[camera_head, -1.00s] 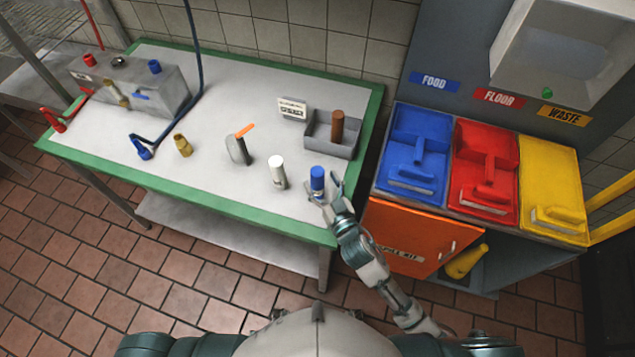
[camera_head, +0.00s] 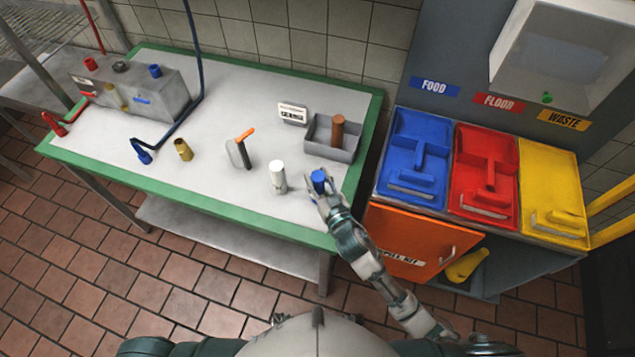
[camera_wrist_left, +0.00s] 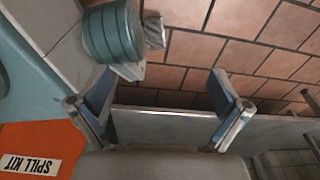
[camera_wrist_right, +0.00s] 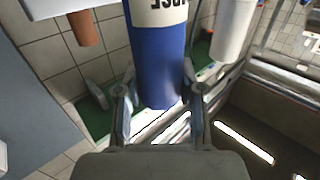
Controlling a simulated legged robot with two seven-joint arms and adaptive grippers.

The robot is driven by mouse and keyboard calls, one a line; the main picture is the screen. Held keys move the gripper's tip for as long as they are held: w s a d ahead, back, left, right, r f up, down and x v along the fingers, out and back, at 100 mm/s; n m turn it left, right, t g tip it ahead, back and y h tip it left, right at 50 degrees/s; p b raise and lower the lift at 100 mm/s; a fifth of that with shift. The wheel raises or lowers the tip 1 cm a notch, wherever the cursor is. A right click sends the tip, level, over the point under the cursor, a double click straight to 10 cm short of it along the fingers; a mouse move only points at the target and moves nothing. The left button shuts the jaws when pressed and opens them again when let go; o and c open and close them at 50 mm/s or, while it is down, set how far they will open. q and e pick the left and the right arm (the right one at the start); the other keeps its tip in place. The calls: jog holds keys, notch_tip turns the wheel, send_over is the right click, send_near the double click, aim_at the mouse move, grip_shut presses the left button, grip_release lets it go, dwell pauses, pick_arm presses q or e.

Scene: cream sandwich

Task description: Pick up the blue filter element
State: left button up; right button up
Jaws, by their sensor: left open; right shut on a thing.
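The blue filter element (camera_head: 318,179) is a blue upright cylinder near the front right of the green-edged table. In the right wrist view it shows as a blue cylinder (camera_wrist_right: 160,65) with a white printed band, between the fingers. My right gripper (camera_head: 325,196) is shut on it; the right wrist view also shows this gripper (camera_wrist_right: 159,100). Whether the element touches the table is hard to tell. My left gripper (camera_wrist_left: 158,100) is open and empty in the left wrist view, away from the table top.
A white cylinder (camera_head: 278,177) stands just left of the blue one. A grey tray (camera_head: 345,155) with a brown cylinder (camera_head: 338,130) is behind it. A scraper-like tool (camera_head: 241,153), brass fitting (camera_head: 183,150) and small sign (camera_head: 292,113) stand further off. An orange cabinet door (camera_head: 405,243) is right.

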aim_at(317, 178)
jog(key=shift+r, duration=0.5)
jog(key=r, duration=0.2)
jog(key=shift+s+r+p, duration=0.3)
jog(key=shift+s+r, duration=0.05)
pick_arm(q)
jog(key=shift+w+d+r+b, duration=0.1)
jog(key=shift+d+r+b, duration=0.05)
jog(key=shift+b, duration=0.3)
pick_arm(e)
jog(key=s+d+r, duration=0.1)
jog(key=s, duration=1.4)
jog(key=shift+s+d+r, duration=0.2)
jog(key=shift+d, duration=0.05)
